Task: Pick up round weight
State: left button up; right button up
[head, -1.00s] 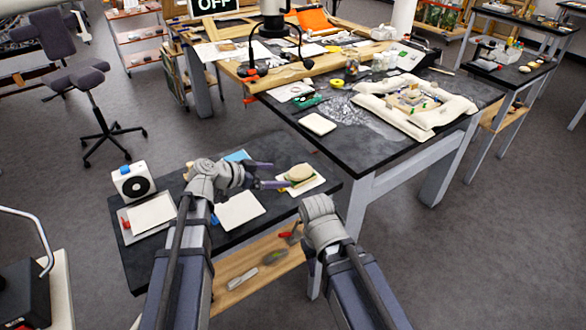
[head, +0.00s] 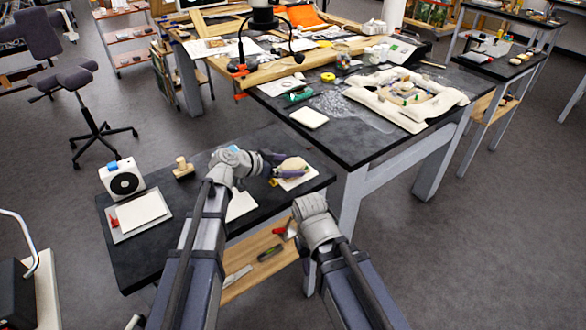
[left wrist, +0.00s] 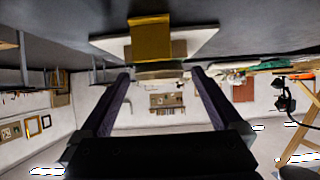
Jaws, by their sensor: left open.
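A round tan piece, which I take for the round weight (head: 293,165), sits on a white pad (head: 304,180) at the right end of the low black table. My left gripper (head: 286,164) is open there, its dark fingers reaching the piece, one on each side. In the left wrist view, which is upside down, the piece (left wrist: 160,73) shows edge-on between the fingertips, with a gap to each finger. A gold block (left wrist: 150,40) stands nearer on the white pad (left wrist: 195,42). My right arm shows, but its gripper does not.
The low table also bears a white box with a black dial (head: 122,179), a wooden block with a knob (head: 183,168) and a white sheet on a tray (head: 118,233). A taller workbench (head: 345,150) stands close behind. Tools lie on the shelf below.

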pick_arm(q)
grip_shut()
dwell(0.8)
